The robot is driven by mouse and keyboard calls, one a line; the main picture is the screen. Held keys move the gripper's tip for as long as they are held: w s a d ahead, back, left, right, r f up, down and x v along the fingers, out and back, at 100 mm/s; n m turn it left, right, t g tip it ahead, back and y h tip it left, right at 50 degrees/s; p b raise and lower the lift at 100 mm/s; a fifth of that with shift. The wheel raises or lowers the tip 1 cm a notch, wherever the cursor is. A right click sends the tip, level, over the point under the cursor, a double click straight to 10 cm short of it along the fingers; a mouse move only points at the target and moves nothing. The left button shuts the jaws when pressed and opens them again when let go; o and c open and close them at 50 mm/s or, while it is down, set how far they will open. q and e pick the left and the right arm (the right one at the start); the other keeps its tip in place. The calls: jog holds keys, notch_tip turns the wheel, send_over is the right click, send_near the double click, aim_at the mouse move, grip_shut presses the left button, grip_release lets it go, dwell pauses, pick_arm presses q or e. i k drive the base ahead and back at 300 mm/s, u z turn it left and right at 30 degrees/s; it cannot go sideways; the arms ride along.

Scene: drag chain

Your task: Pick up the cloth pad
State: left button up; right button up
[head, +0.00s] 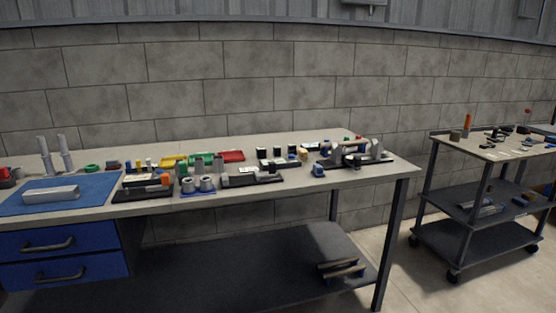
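I cannot pick out the cloth pad with certainty; the small items on the workbench and cart are too small to tell apart. A flat blue mat (95,186) lies at the left end of the workbench, with a pale grey block (51,194) on it. Neither of my grippers is in view.
The workbench top (330,183) carries a yellow tray (173,160), a green tray (200,159), a red tray (232,156), dark fixtures and many small parts. Blue drawers (65,257) hang below its left end. A wheeled cart (480,148) stands at the right, with floor between.

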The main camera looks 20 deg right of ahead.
aim_at(317, 171)
jog(key=z, duration=1.45)
jog(key=i, duration=1.6)
jog(key=u, duration=0.5)
jog(key=i, duration=1.1)
jog(key=u, duration=1.35)
jog(key=i, duration=0.25)
jog(key=u, duration=0.1)
